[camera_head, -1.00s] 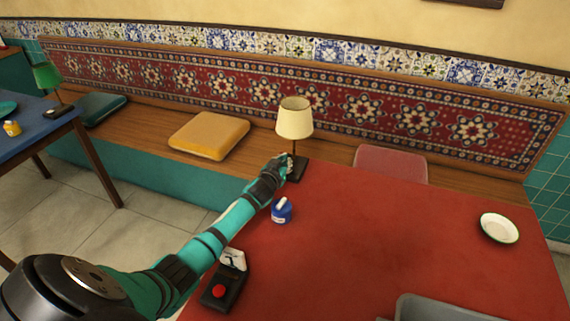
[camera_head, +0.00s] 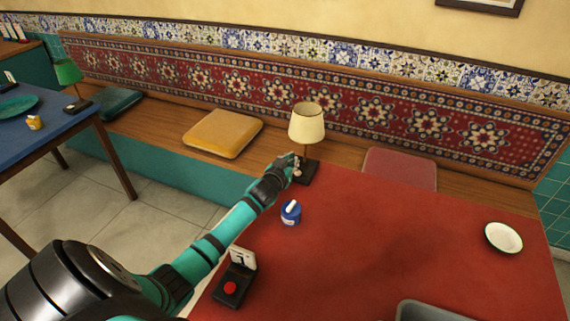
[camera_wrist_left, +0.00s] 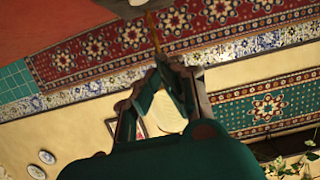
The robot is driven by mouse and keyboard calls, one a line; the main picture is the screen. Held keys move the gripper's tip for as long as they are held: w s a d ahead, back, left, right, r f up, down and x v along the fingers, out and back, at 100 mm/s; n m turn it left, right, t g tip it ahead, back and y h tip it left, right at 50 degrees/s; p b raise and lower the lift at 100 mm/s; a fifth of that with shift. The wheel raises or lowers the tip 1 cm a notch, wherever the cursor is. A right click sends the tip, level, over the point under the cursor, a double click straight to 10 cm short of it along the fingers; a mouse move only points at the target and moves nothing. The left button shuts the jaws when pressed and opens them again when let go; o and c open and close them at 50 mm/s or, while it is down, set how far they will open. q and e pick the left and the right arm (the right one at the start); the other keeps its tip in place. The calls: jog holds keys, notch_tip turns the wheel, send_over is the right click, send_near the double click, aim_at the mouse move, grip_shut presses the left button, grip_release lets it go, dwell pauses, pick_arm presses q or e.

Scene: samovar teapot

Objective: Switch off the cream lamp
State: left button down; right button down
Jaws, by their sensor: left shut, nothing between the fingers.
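The cream lamp (camera_head: 307,122) stands upright on a dark base (camera_head: 307,176) at the far left corner of the red table (camera_head: 390,240). Its shade is pale cream, with no clear sign of whether it is lit. My left gripper (camera_head: 296,166) is shut and empty, right beside the lamp's base and stem on the left side. I cannot tell whether it touches the base. In the left wrist view my gripper (camera_wrist_left: 160,80) points at the patterned backrest, and a pale rounded shape shows at the top edge. My right gripper is in neither view.
A blue and white pot (camera_head: 290,212) and a black box with a red button (camera_head: 231,287) lie near my left arm. A white dish (camera_head: 503,237) and a grey tray (camera_head: 430,310) are at the right.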

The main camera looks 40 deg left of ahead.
pick_arm(q)
jog(key=v, duration=0.5)
jog(key=shift+a+r, duration=0.2)
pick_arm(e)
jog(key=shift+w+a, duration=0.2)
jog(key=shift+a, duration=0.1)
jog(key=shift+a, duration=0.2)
